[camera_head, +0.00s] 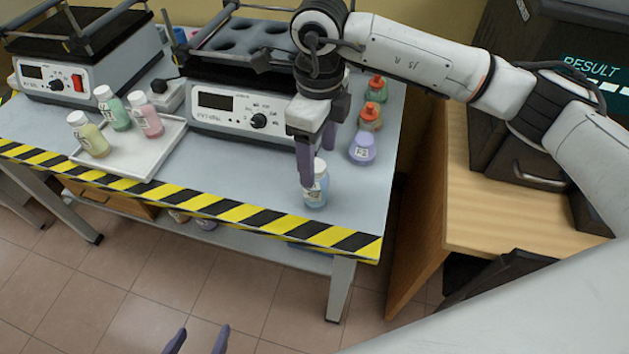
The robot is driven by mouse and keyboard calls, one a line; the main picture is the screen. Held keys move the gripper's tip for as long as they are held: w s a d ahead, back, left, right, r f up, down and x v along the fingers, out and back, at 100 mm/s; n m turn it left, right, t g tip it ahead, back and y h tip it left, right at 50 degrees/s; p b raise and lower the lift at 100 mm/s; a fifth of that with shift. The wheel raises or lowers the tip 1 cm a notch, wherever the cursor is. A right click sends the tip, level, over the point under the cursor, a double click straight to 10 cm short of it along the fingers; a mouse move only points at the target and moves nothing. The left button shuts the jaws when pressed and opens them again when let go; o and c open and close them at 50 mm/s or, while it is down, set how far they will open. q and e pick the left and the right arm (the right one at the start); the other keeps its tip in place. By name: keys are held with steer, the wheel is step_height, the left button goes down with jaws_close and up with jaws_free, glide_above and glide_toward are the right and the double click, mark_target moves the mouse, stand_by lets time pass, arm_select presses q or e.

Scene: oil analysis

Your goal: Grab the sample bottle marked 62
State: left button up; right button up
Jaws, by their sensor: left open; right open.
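A bottle with light blue liquid, a white cap and a white label (317,194) stands upright near the front right edge of the grey table. Its label is too small to read surely. My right gripper (318,168) points down over this bottle, open, with one purple finger at the near left of the cap and the other behind it. I cannot tell whether the fingers touch it. Bottles with yellow (93,141), green (117,116) and pink (146,121) liquid stand on a white tray at the left; their labels are unreadable. My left gripper (199,342) is open and empty at the bottom edge.
A purple flask (362,151) and red-orange-capped bottles (370,117) stand behind the blue bottle. Two shaker machines (237,119) (62,82) fill the back. The white tray (163,162) lies at the left. Yellow-black tape (240,212) marks the front edge. A wooden desk (500,215) stands at the right.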

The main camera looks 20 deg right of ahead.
mark_target(316, 185)
steer(key=f, duration=0.7)
steer(key=shift+w+a+f+p, duration=0.1)
steer(key=shift+w+a+p, duration=0.1)
steer(key=shift+p, duration=0.2)
steer(key=c, duration=1.3)
